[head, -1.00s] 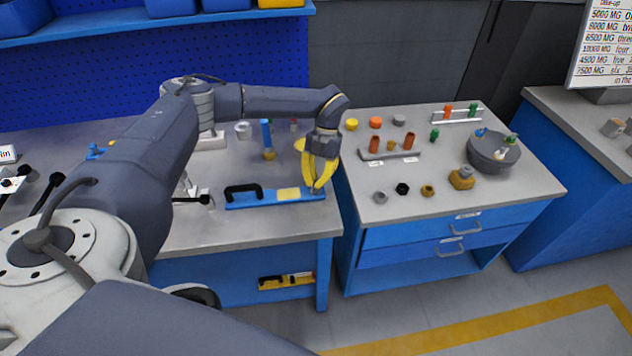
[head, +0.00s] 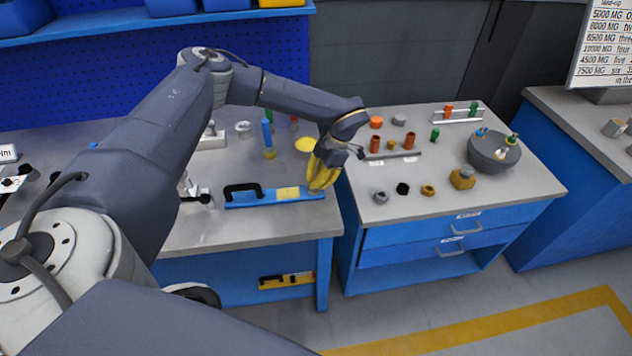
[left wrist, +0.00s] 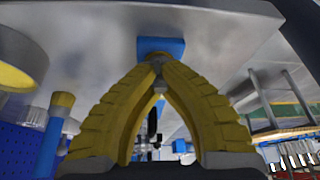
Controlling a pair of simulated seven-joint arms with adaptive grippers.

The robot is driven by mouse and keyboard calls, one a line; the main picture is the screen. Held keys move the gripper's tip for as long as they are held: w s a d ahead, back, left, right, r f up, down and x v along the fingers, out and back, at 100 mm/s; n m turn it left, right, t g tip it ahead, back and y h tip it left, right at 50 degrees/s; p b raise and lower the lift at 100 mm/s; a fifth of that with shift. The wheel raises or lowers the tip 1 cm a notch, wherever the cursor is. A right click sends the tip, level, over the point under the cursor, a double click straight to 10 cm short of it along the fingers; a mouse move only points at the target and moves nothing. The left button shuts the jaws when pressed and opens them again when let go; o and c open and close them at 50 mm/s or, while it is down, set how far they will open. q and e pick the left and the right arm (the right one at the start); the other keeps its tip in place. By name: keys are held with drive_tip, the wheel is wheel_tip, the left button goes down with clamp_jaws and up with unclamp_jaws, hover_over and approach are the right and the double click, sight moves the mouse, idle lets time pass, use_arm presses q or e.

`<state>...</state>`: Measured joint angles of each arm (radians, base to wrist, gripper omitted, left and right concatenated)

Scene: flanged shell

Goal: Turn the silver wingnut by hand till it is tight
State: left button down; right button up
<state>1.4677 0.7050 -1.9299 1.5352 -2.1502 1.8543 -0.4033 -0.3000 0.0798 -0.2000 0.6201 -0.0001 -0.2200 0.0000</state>
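My left gripper (head: 317,188) has yellow ribbed fingers and reaches down to the right end of the blue bar (head: 262,198) on the left bench. In the left wrist view its fingertips (left wrist: 159,62) come together on a small silver-grey piece (left wrist: 159,84), which looks like the silver wingnut. The blue end of the bar (left wrist: 160,45) shows just beyond the tips. The fingers hide most of the wingnut, so its seating and wing angle cannot be told. My right gripper is not in view.
The bar has a black handle (head: 243,189). The right bench holds several nuts, orange cylinders (head: 410,141) and a grey bowl (head: 494,152). A gap separates the benches.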

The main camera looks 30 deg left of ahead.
use_arm(q)
drive_tip(key=shift+m, duration=0.4)
drive_tip(key=c, duration=1.6)
unclamp_jaws()
drive_tip(key=v, duration=1.2)
drive_tip(key=shift+s, duration=0.1)
